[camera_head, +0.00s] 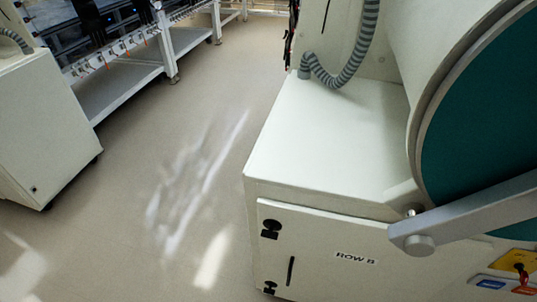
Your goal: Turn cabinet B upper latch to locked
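A white cabinet door (340,272) labelled "ROW B" fills the lower right of the head view. A small black fitting (271,229), which looks like the upper latch, sits at the door's upper left corner. It has a round part above a squarish part. Its turn position is too small to tell. A similar black fitting (269,288) sits lower on the same edge, near the picture's bottom. A dark upright slot or handle (290,270) lies to the right between them. The door looks shut. Neither of my grippers is in view.
A large teal round door (484,130) with a grey bar (470,214) and knob (420,244) overhangs the right. A yellow fitting (515,263) is at lower right. A grey hose (345,70) stands behind the white top. Open floor (190,150) lies left, before another white cabinet (45,125).

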